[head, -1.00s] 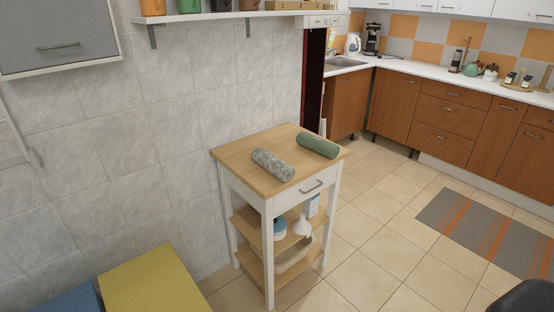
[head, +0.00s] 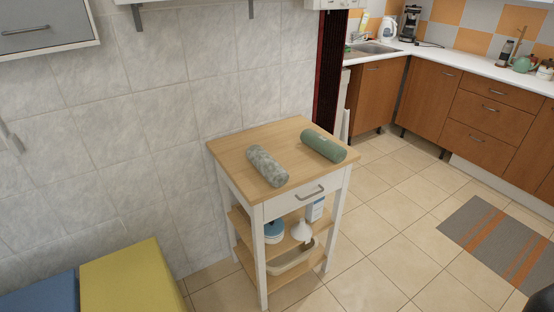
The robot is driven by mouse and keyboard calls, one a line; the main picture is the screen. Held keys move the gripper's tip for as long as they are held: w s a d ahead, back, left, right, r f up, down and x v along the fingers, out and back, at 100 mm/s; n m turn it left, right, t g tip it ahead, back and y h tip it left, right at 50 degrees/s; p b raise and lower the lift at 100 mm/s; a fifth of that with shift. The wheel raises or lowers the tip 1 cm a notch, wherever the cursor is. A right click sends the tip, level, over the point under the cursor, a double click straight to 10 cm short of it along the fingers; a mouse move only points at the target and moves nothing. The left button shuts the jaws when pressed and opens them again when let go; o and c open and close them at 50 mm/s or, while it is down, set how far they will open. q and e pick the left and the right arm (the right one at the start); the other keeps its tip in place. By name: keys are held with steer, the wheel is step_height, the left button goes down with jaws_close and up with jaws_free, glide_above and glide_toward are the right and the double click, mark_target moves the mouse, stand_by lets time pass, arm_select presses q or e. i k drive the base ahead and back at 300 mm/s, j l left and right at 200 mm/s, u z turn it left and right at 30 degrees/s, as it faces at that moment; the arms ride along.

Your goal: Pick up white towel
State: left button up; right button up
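Two rolled towels lie on the wooden top of a small white kitchen cart (head: 230,147). The left one is a pale grey-white, patterned roll (head: 266,166). The right one is a plain green roll (head: 323,145). They lie apart, roughly parallel, with bare wood between them. Neither gripper is clearly visible. A dark shape, cut off at the bottom right corner, may be part of my arm.
The cart has a drawer (head: 305,193) and lower shelves with a funnel (head: 301,231) and containers. A tiled wall (head: 150,110) stands behind it. Yellow (head: 135,280) and blue (head: 45,294) blocks are at lower left. A striped rug (head: 495,238) lies right. Tiled floor is open between.

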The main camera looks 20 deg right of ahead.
mark_target(272, 171)
steer(key=i+l, duration=0.15)
steer(key=l, duration=0.3)
steer(key=i+l, duration=0.1)
steer(key=l, duration=0.3)
steer(key=i+l, duration=0.15)
steer(key=l, duration=0.3)
steer(key=i+l, duration=0.1)
steer(key=l, duration=0.3)
